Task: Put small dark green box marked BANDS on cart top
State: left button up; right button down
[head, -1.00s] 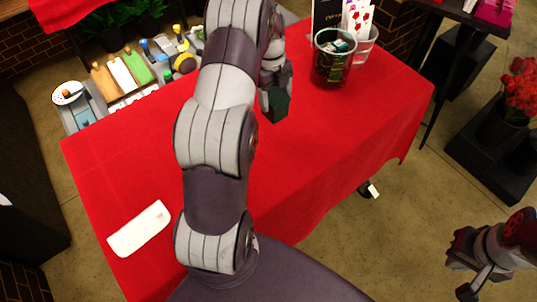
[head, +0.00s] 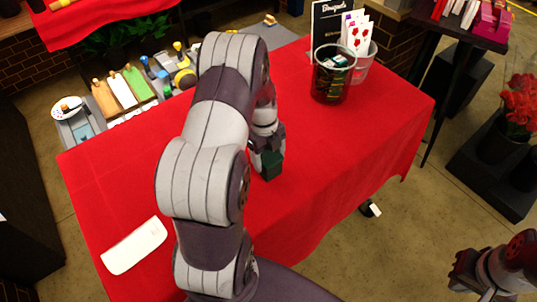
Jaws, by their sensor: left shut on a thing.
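My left gripper (head: 266,155) is shut on a small dark green box (head: 271,166). It holds the box over the red-covered table (head: 330,150), near the middle; I cannot tell whether the box touches the cloth. No marking on the box is readable. My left arm hides part of the table behind it. My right gripper (head: 468,282) is at the lower right, off the table and over the floor, and its jaws are too small and dark to read. I cannot tell which surface is the cart top.
A white tray (head: 134,246) lies front left. Behind are tools and boards (head: 130,85). Red flowers (head: 518,98) stand right.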

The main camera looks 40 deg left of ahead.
pick_arm(q)
jog(key=o, duration=1.1)
jog(key=shift+f, duration=0.1)
jog(key=shift+o, duration=0.5)
jog(key=shift+w+a, duration=0.1)
jog(key=shift+w, duration=0.05)
jog(key=r, duration=0.2)
jog(key=r+b, duration=0.1)
jog(key=r, duration=0.1)
jog(key=a+r, duration=0.1)
jog(key=r, duration=0.1)
jog(key=shift+w+r+b, duration=0.15)
jog(key=shift+r+b, duration=0.1)
jog(key=shift+b, duration=0.1)
notch_tip(320, 180, up, 6)
jog(key=p, duration=0.3)
jog(key=s+d+f+n+t+b, duration=0.1)
jog(key=s+d+n, duration=0.4)
jog(key=n, duration=0.5)
jog(key=s+d+f+n+y+b, duration=0.1)
jog(key=s+d+n, duration=0.4)
jog(key=d+n, duration=0.5)
jog(key=shift+d+n+t+y, duration=0.3)
jog(key=shift+n+t, duration=0.1)
jog(key=shift+n, duration=0.1)
